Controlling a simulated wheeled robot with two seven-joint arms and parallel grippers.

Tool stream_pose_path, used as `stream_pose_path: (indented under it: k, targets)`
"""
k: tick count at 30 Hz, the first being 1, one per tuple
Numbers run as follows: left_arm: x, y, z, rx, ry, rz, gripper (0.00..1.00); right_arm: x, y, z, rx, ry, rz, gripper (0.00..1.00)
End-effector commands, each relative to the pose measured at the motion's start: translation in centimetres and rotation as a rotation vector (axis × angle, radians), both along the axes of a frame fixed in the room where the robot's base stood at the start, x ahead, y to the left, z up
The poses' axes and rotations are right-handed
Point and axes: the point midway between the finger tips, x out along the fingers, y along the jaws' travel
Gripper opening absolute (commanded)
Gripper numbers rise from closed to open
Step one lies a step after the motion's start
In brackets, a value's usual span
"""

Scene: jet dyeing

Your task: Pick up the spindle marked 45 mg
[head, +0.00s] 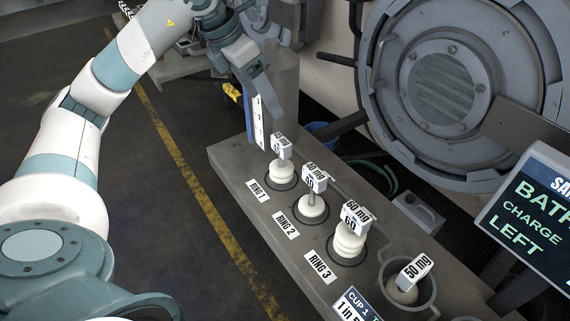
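Three white spindles with block tags stand in a row on a grey bench (235,160). The spindle at RING 1 (281,172) has a small tag (281,146) that I cannot read clearly. The RING 2 spindle (311,206) has a tag that seems to read 40 mg. The RING 3 spindle (349,240) is tagged 60 mg. A spindle tagged 50 mg (414,268) sits tilted in a round cup. My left gripper (260,125) points down just behind and left of the RING 1 tag. Its finger gap and any contact are unclear. My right gripper is out of view.
A large round machine door (445,85) stands behind the bench. A screen (535,215) is at the right edge, and a grey cylinder (284,85) rises behind the gripper. The floor left of the bench, with a yellow line (205,200), looks clear.

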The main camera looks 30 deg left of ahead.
Motion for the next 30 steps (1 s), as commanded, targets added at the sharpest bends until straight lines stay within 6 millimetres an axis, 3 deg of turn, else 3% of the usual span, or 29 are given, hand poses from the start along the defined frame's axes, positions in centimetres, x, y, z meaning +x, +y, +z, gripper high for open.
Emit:
stream_pose_path:
  k: [4, 17, 23, 30]
  targets:
    - [-0.1, 1.1, 0.3, 0.030, 0.003, 0.024, 0.70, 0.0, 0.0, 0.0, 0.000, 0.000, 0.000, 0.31]
    - [0.1, 0.8, -0.3, 0.026, 0.005, 0.020, 0.70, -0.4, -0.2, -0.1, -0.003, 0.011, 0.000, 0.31]
    - [0.9, 0.4, -2.6, 0.026, 0.009, 0.019, 0.70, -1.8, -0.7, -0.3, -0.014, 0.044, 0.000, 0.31]
    - [2.3, -0.2, -6.4, 0.025, 0.008, 0.020, 0.70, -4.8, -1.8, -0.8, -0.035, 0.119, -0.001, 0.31]
